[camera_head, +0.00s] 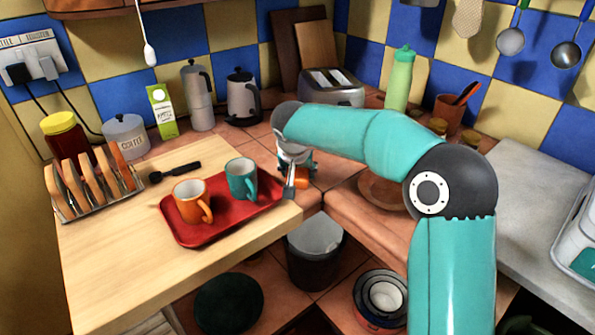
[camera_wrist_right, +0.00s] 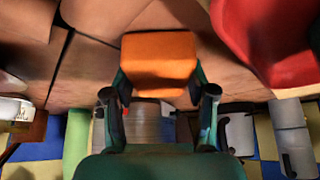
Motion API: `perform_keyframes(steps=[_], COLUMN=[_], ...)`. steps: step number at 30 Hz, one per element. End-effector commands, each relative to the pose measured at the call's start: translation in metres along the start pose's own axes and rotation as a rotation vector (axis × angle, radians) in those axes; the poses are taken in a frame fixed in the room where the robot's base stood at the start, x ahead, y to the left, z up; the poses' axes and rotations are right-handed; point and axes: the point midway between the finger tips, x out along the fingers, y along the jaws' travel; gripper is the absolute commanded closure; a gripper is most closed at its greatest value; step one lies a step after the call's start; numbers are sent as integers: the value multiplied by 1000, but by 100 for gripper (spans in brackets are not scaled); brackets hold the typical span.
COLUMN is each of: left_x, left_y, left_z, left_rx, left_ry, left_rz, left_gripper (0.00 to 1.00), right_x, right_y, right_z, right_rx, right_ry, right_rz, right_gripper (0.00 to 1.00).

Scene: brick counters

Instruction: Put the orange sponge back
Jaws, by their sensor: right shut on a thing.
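The orange sponge (camera_head: 302,178) shows as a small orange patch at my right gripper (camera_head: 296,184) in the head view, partly hidden by it. In the right wrist view the sponge (camera_wrist_right: 159,58) is an orange block between the two fingertips of my right gripper (camera_wrist_right: 160,85). The gripper is shut on it. It is over the tiled counter, just right of the red tray; I cannot tell how high above the surface it is. My left gripper is not in view.
The red tray (camera_head: 213,234) with an orange mug (camera_head: 190,202) and a teal mug (camera_head: 240,178) lies on the wooden counter at left. A grey bin (camera_head: 313,268) stands below the counter corner. A toaster (camera_head: 331,87) and kettle (camera_head: 242,98) stand behind.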

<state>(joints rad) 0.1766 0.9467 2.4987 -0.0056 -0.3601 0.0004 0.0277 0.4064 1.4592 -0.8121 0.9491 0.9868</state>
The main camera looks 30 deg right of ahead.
Motion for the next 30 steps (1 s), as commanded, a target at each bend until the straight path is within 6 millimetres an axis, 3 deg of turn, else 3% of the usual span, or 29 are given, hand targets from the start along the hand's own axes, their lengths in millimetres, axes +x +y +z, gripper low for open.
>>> perform_keyframes(steps=[6, 7, 11, 23, 30], left_x=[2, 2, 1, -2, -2], left_y=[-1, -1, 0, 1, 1], left_z=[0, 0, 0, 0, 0], left_rx=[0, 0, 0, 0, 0], left_ry=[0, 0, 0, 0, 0], left_rz=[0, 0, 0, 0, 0], left_gripper=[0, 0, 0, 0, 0], right_x=[2, 1, 0, -3, -34], right_y=[0, 0, 0, 0, -1], right_z=[1, 0, 0, -1, -2], right_rx=[1, 1, 1, 0, 1], right_ry=[0, 0, 0, 0, 4], right_rz=[0, 0, 0, -1, -4], right_gripper=[77, 41, 19, 19, 19])
